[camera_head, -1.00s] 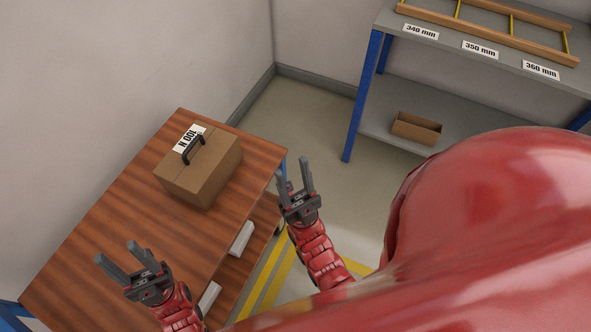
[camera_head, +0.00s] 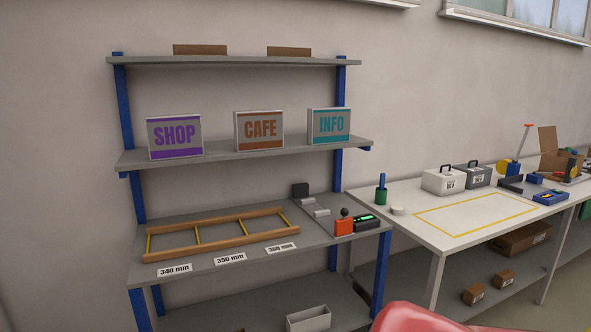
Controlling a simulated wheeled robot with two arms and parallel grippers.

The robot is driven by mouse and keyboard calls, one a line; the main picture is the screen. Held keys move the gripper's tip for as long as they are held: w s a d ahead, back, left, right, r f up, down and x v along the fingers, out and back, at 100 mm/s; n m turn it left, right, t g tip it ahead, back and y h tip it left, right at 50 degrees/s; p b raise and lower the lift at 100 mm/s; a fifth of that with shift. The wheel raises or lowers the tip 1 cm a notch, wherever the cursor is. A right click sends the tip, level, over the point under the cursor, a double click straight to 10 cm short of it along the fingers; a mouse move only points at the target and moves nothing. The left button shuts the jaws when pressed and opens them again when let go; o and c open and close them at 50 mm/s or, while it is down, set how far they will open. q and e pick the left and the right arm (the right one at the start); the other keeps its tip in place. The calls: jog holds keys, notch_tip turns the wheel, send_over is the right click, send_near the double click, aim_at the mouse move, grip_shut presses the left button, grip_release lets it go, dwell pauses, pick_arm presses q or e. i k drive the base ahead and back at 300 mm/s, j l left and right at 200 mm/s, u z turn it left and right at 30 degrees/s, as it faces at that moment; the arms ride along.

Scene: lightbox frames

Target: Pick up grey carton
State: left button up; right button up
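A grey carton (camera_head: 484,179) with a dark handle on top and a small white label stands on the white table (camera_head: 415,227) at the right. A lighter, whitish carton (camera_head: 436,183), also with a dark handle and a label, stands just left of it and partly overlaps it in the view. Neither of my grippers is in view.
A blue-post shelf rack (camera_head: 140,232) holds SHOP, CAFE and INFO boxes and a wooden frame (camera_head: 170,254). A green cup (camera_head: 381,197) and a yellow-outlined rectangle lie on the table. Blue tools (camera_head: 549,198) sit right of the cartons. Brown boxes (camera_head: 520,239) lie underneath.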

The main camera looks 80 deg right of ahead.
aim_at(478, 176)
jog(key=z, duration=3.55)
jog(key=i+l+z, duration=0.35)
jog(key=i, duration=0.25)
jog(key=i+l+z, duration=0.2)
jog(key=i, duration=0.65)
jog(key=i+l+z, duration=0.2)
jog(key=i, duration=0.6)
jog(key=j, duration=0.1)
